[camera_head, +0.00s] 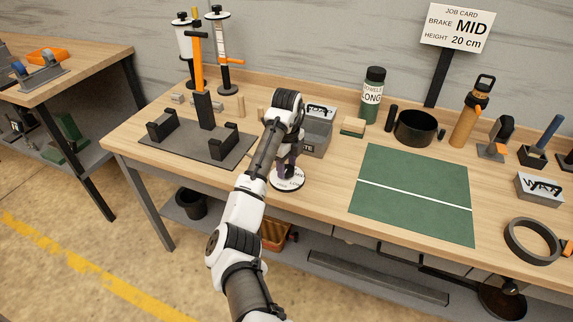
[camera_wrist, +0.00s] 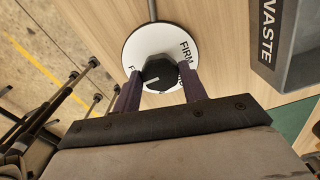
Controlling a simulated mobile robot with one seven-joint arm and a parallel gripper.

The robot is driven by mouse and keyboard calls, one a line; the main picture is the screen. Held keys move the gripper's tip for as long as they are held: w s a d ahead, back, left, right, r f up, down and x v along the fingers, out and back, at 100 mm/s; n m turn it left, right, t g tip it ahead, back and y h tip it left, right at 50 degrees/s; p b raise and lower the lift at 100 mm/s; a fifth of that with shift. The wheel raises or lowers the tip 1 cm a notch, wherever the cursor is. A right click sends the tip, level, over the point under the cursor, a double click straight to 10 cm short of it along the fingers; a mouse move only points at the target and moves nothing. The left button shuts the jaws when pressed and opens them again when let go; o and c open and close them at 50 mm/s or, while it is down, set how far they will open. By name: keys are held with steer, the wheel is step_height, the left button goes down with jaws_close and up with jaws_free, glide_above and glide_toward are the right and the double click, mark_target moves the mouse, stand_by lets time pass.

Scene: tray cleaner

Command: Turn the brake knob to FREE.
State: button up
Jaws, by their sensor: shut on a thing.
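The brake knob is a black faceted knob (camera_wrist: 160,72) at the centre of a white round dial (camera_wrist: 138,45). The dial also shows in the head view (camera_head: 288,183), at the bench's front edge. FIRM is printed at the dial's right in the wrist view; a word starting with F at its left is cut off by my finger. A short pale mark on the knob's face lies toward the left finger. My gripper (camera_wrist: 160,82) has its purple fingers on either side of the knob, shut on it. In the head view my gripper (camera_head: 288,163) points down over the dial.
A grey WASTE bin (camera_head: 316,140) stands close behind the dial; it is at the right in the wrist view (camera_wrist: 290,60). A green mat (camera_head: 415,190) lies to the right. A black fixture plate (camera_head: 190,145) is at left. The job card (camera_head: 457,27) reads BRAKE MID, HEIGHT 20 cm.

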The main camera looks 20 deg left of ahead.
mark_target(287, 169)
steer(key=o, duration=0.9)
steer(key=shift+o, duration=0.2)
step_height(287, 169, up, 14)
steer(key=p, duration=0.1)
